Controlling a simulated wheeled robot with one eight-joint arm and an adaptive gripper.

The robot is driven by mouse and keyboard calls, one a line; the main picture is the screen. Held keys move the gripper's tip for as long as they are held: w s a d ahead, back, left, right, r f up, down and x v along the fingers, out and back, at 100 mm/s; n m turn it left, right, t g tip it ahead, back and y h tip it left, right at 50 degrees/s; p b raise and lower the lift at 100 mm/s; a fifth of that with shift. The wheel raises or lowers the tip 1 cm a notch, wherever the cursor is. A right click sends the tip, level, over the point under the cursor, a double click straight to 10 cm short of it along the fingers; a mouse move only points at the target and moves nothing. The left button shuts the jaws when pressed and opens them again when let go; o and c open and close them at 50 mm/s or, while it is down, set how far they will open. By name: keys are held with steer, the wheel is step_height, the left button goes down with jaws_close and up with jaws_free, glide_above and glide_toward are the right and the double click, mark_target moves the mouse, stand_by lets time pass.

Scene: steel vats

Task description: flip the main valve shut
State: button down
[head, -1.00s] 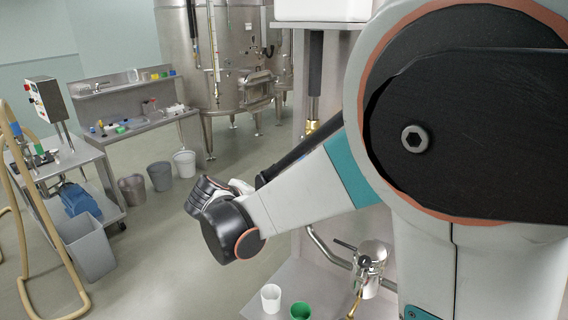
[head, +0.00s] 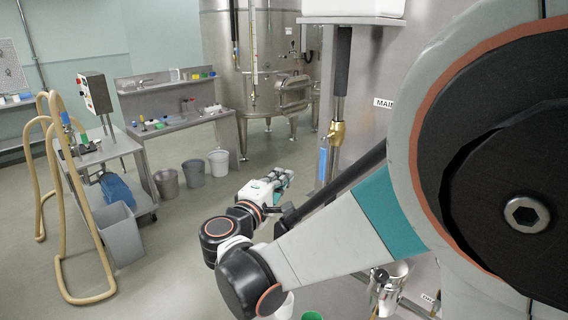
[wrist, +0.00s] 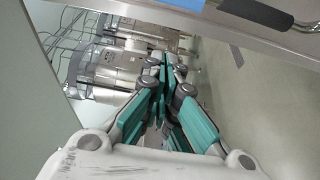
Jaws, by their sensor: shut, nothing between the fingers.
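The main valve has a brass body (head: 337,132) under a dark vertical pipe, left of a label beginning "MAIN" in the head view. A blue lever (head: 323,163) hangs down beside it, roughly in line with the pipe. My gripper (head: 287,175) is left of and slightly below the lever in the picture, apart from it. In the wrist view my gripper's teal fingers (wrist: 166,66) are together and empty. A blue patch (wrist: 170,4) shows at the top edge there; I cannot tell if it is the lever.
A steel strainer-like fitting (head: 385,290) and a green cup (head: 312,316) are low at the front, partly behind my arm. A white box (head: 352,8) is above the valve. A trolley (head: 105,145) with a tan hose and several bins stand left. Floor between is clear.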

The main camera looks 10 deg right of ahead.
steer(key=w+d, duration=0.5)
steer(key=d, duration=0.3)
stand_by(0.4)
steer(key=shift+d, duration=0.15)
